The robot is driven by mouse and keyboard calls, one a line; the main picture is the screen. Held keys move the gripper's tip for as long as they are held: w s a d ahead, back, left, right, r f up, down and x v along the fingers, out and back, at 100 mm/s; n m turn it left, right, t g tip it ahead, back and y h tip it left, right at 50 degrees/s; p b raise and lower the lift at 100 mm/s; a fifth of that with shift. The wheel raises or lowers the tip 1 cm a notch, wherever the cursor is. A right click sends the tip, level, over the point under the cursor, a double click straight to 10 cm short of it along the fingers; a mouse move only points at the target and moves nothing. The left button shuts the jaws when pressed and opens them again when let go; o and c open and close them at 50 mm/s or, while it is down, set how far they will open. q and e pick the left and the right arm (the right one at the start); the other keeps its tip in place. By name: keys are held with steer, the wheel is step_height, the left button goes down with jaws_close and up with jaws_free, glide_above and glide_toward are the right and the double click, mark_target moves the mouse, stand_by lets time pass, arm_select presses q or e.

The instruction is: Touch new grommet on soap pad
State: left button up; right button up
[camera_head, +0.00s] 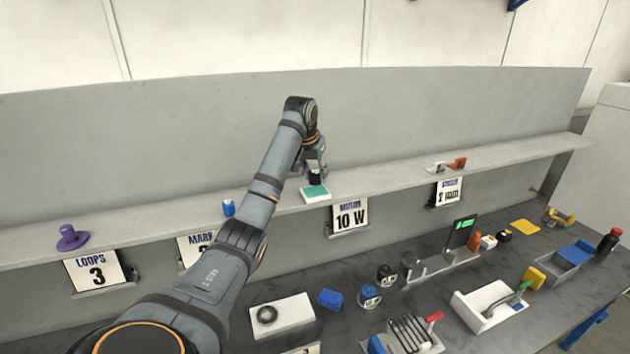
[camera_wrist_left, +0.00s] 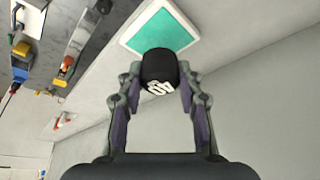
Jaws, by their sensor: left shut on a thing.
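The soap pad (camera_head: 314,197) is a teal square in a white tray on the shelf; it also shows at the top of the left wrist view (camera_wrist_left: 185,25). My left gripper (camera_head: 314,165) is at the shelf, just above and behind the pad in the head view. It is shut on the black grommet (camera_wrist_left: 158,68), a short dark cylinder with white marks. In the left wrist view the grommet overlaps the pad's near edge; I cannot tell whether they touch. My right gripper is in neither view.
The shelf also holds a purple hat-shaped piece (camera_head: 72,238), a blue can (camera_head: 228,208) and an orange piece (camera_head: 457,163). A grey wall rises behind it.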

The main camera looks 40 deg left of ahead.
mark_target(317, 170)
arm_select(q)
steer(key=shift+r, duration=2.05)
steer(key=shift+f, duration=0.1)
